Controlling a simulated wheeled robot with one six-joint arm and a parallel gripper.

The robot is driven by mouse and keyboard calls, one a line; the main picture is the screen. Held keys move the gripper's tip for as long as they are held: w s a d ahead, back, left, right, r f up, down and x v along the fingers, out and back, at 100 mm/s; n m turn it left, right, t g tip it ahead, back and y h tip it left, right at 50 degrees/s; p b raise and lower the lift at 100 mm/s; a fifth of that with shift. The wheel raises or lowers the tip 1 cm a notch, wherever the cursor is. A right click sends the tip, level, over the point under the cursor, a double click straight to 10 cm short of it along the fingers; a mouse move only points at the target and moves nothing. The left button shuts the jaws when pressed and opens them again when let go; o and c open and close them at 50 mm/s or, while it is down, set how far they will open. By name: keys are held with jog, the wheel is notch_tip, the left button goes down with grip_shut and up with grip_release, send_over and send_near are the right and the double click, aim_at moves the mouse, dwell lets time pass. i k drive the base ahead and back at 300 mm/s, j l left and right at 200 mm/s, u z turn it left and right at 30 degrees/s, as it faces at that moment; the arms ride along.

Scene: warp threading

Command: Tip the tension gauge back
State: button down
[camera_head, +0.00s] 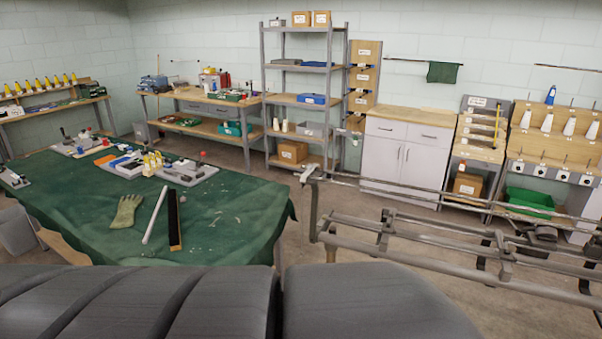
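My gripper is not in view. I cannot tell for certain which thing is the tension gauge. Several small devices on flat grey plates stand on the green-covered table (232,215) at the left. One plate with small fittings and a red knob (202,154) is near the table's back right corner. Another plate with small upright parts (75,145) is at the back left, and a grey plate with a dark fitting (14,177) is at the left edge. They are too small to make out any dial or tilt.
A pale glove (126,211), a white rod (155,216) and a dark bar (175,219) lie on the table's front half. A metal rail frame (440,235) stands at the right. Shelves (303,98) and a white cabinet (402,159) line the back wall. Some floor shows between.

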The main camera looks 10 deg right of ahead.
aim_at(547, 233)
jog(key=z, duration=2.75)
jog(key=i+j, duration=0.2)
jog(key=i, duration=0.3)
jog(key=i+j, duration=0.2)
jog(key=i, duration=0.3)
jog(key=i+j, duration=0.2)
jog(key=i, duration=0.35)
jog(key=i+j, duration=0.25)
jog(key=i, duration=0.25)
jog(key=i+j, duration=0.2)
jog(key=i, duration=0.3)
jog(key=k+z, duration=0.1)
jog(key=k, duration=0.25)
